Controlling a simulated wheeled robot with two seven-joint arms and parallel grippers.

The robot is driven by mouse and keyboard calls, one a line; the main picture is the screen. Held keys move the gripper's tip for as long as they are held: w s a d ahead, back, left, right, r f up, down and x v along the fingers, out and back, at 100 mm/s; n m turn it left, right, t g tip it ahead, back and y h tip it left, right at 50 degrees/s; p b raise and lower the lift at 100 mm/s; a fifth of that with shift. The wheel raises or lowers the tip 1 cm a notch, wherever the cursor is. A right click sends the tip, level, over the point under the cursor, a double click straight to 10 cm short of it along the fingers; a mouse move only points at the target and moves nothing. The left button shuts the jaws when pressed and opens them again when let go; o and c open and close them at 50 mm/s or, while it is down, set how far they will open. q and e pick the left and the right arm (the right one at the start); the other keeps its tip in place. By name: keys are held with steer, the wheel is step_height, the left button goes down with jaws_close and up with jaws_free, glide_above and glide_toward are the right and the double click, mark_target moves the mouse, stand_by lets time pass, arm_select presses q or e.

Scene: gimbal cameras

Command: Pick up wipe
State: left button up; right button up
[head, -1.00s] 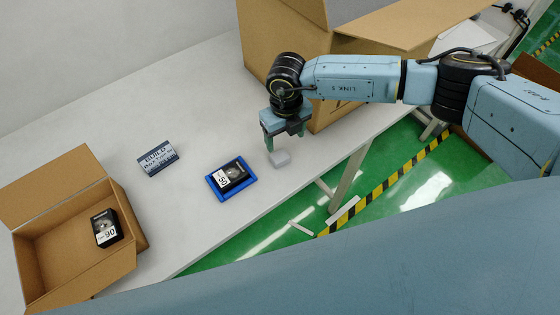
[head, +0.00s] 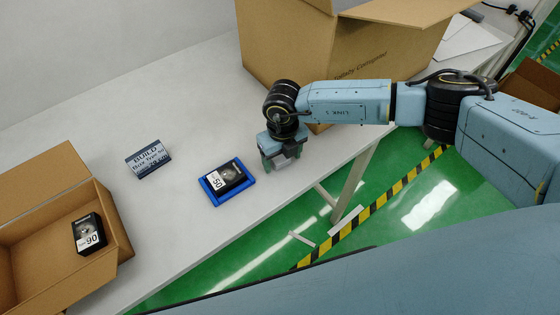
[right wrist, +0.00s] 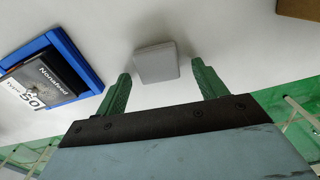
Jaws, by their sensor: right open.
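The wipe is a small light grey block (right wrist: 156,63) on the white table. In the right wrist view it lies between and slightly beyond the tips of my right gripper (right wrist: 161,72), with a gap on each side. In the head view my right gripper (head: 281,161) points down over the wipe near the table's front edge, and its fingers and palm hide most of the block. The gripper is open. My left gripper is not in view.
A blue tray (head: 207,195) holding a black "50" cassette (head: 228,177) lies just left of the gripper. A small sign (head: 148,159) stands farther left. An open carton (head: 62,283) holds a "90" cassette (head: 88,234). A large carton (head: 290,45) stands behind the arm.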

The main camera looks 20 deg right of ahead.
mark_target(283, 160)
steer(key=shift+r, duration=0.1)
steer(key=c, duration=1.1)
steer(key=shift+o, duration=0.2)
step_height(283, 160, up, 10)
steer(key=o, duration=0.4)
steer(key=c, duration=0.3)
